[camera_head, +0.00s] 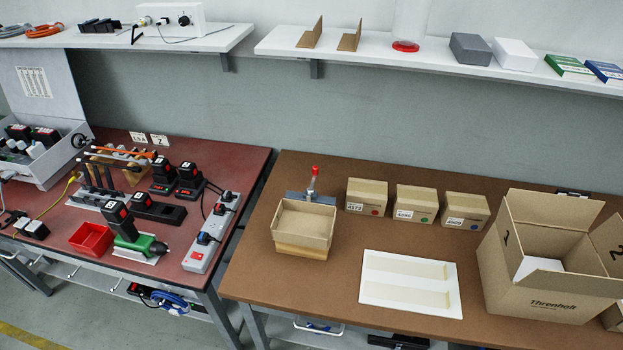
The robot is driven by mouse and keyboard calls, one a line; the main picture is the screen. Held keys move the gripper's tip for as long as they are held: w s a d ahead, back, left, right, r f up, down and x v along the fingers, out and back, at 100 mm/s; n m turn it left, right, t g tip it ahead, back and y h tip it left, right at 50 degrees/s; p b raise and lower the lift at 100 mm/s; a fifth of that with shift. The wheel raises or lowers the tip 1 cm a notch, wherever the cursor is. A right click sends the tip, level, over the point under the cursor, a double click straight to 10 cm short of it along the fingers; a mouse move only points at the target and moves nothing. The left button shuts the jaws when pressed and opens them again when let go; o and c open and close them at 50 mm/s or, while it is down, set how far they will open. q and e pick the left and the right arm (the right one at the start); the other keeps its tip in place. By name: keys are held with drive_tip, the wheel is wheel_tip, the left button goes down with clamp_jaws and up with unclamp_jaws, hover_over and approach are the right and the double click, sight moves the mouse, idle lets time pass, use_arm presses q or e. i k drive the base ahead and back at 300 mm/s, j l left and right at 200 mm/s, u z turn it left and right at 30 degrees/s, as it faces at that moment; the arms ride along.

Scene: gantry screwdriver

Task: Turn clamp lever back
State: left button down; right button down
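The clamp lever (314,179) stands upright on the brown table, with a red knob on its top end. It rises from a blue-grey clamp body (310,197) at the back edge of an open cardboard tray (303,222). The tray sits on a light wooden block (301,251). The lower part of the clamp is hidden behind the tray, so I cannot tell whether it presses on the tray. Neither of my grippers shows in the head view.
Several small labelled boxes (414,204) stand right of the clamp. A white board (411,283) lies in front of them, and a large open carton (548,262) stands at the right. The red table (178,222) at left holds tools and a power strip (211,234). A shelf runs above.

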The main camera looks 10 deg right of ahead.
sight(314, 170)
drive_tip(key=i+j+z, duration=0.1)
drive_tip(key=j+z, duration=0.3)
drive_tip(key=i+j+z, duration=0.1)
drive_tip(key=j+z, duration=0.5)
drive_tip(key=z, duration=0.15)
